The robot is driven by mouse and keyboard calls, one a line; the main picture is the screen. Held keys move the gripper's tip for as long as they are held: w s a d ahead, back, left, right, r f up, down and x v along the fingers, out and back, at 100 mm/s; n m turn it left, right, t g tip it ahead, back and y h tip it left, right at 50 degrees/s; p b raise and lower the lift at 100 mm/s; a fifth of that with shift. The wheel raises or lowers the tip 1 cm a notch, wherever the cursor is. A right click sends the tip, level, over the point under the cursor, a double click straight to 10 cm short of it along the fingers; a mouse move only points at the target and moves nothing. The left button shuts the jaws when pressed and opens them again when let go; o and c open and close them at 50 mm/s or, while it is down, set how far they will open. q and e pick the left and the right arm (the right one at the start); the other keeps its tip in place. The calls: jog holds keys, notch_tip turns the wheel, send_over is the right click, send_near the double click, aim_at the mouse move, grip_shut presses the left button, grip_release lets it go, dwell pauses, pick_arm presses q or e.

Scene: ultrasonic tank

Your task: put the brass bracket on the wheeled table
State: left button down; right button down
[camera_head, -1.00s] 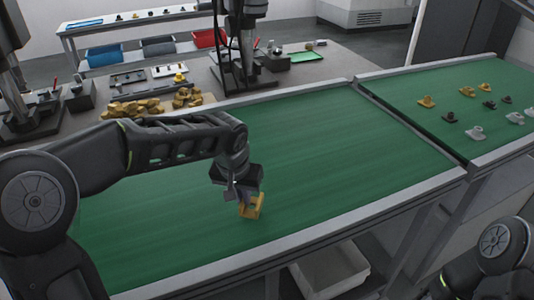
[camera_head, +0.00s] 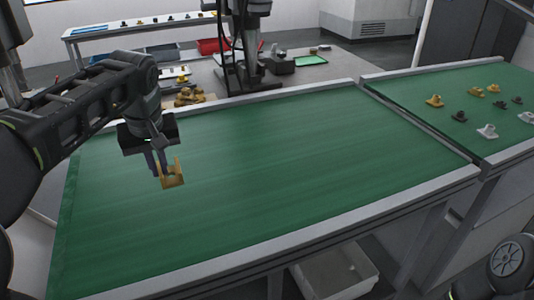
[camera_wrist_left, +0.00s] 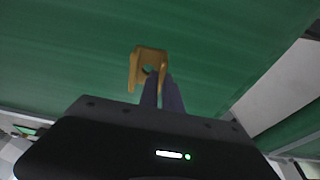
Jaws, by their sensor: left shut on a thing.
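The brass bracket (camera_head: 173,174) is a yellow, U-shaped piece with a hole, held above the green surface of the near table. My left gripper (camera_head: 160,163) is shut on it at the left part of that table. In the left wrist view the bracket (camera_wrist_left: 149,65) sits at the tips of the left gripper's fingers (camera_wrist_left: 161,88), with green behind it. The green-topped near table (camera_head: 270,165) has a grey rim. No wheels show, so I cannot tell which table is the wheeled one. My right gripper is out of view.
A second green surface (camera_head: 465,82) at the right carries several yellow, dark and grey brackets. A back bench (camera_head: 185,25) has blue and red bins (camera_head: 212,45) beneath it. A white bin (camera_head: 335,272) stands under the near table. The near green top is clear.

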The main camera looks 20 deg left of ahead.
pick_arm(q)
send_over(172, 209)
jog(key=s, duration=0.1)
jog(key=shift+d+f, duration=0.15)
jog(key=shift+f, duration=1.4)
jog(key=shift+d+f, duration=0.1)
jog(key=shift+f, duration=1.45)
jog(key=shift+f, duration=1.9)
jog(key=shift+f, duration=0.1)
jog(key=c, duration=2)
grip_release()
jog(key=shift+f, duration=0.1)
jog(key=o, duration=0.5)
jog(key=shift+c, duration=0.2)
